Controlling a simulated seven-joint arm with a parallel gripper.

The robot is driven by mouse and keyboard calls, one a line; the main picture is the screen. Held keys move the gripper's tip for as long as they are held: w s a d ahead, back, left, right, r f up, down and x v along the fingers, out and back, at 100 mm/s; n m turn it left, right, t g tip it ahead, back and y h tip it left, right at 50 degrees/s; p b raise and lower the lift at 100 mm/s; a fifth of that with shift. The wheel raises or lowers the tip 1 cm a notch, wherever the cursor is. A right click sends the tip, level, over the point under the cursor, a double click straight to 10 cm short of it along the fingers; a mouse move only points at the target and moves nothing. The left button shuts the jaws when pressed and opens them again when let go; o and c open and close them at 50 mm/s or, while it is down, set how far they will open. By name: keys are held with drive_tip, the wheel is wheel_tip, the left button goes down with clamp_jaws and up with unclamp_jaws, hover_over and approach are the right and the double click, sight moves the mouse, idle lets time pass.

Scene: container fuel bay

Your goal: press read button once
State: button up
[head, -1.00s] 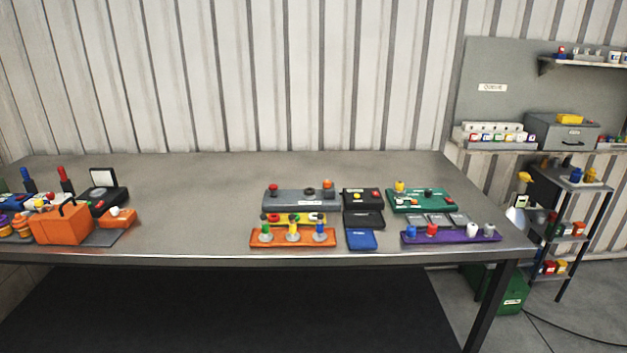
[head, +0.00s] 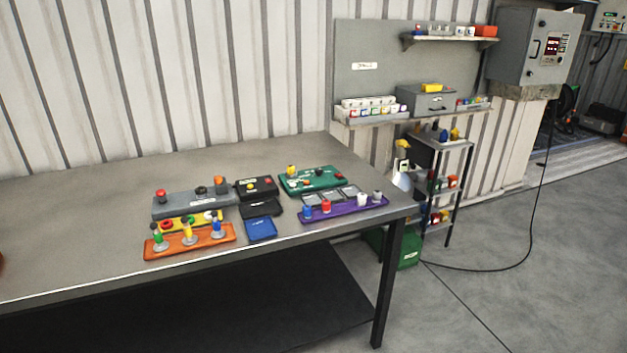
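No button with a readable "read" label shows in the head view, as the labels are too small to make out. Several panels with buttons stand on the workbench (head: 90,210). A black box (head: 257,188) carries small coloured buttons on top. A green panel (head: 312,180) holds a yellow knob and small buttons. A grey panel (head: 180,208) has a red, a dark and an orange knob. A grey wall cabinet (head: 521,46) at the upper right has a lit red display (head: 552,46) with small buttons by it. My gripper is not in view.
An orange panel (head: 215,236), a blue case (head: 261,228) and a purple strip (head: 369,208) lie near the bench's front edge. A metal shelf rack (head: 445,146) and a green crate (head: 411,248) stand right of the bench. A cable (head: 533,230) crosses the otherwise open floor.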

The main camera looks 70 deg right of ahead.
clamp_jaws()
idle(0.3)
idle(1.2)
